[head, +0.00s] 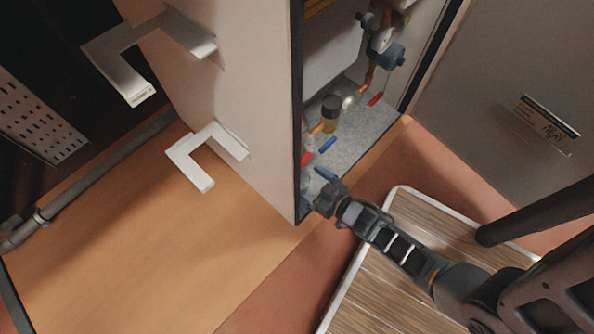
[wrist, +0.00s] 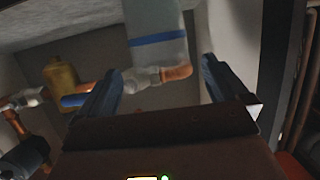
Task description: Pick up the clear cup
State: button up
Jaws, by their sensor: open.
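In the wrist view, a clear, greyish cylinder with a blue band (wrist: 156,30), which looks like the clear cup, is at the top centre. It appears beyond and between the fingertips, with its top cut off by the frame edge. I cannot make it out in the head view. My gripper (wrist: 160,68) is open, with one dark finger on each side and nothing held between them. In the head view, my gripper (head: 318,192) reaches into the lower part of the open cabinet, partly hidden by the cabinet's edge.
Copper pipe with a white fitting (wrist: 142,78) runs just below the cylinder. A brass-coloured part (wrist: 61,80) stands at left. The white cabinet panel (head: 240,90) borders the opening closely. A wood-slatted platform (head: 425,230) lies under my arm. Orange floor is clear at lower left.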

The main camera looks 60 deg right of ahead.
jog(key=b, duration=0.2)
send_over(299, 178)
jog(key=s+a, duration=0.1)
jog(key=a, duration=0.2)
jog(key=shift+s+d+f, duration=0.1)
jog(key=shift+d+f, duration=0.05)
jog(key=shift+f, duration=0.4)
jog(key=shift+s+d+f, duration=0.1)
jog(key=shift+f, duration=0.45)
jog(key=shift+r, duration=0.1)
jog(key=shift+c, duration=0.5)
jog(key=c, duration=1.3)
jog(key=shift+o, duration=0.2)
jog(key=shift+s+r, duration=0.1)
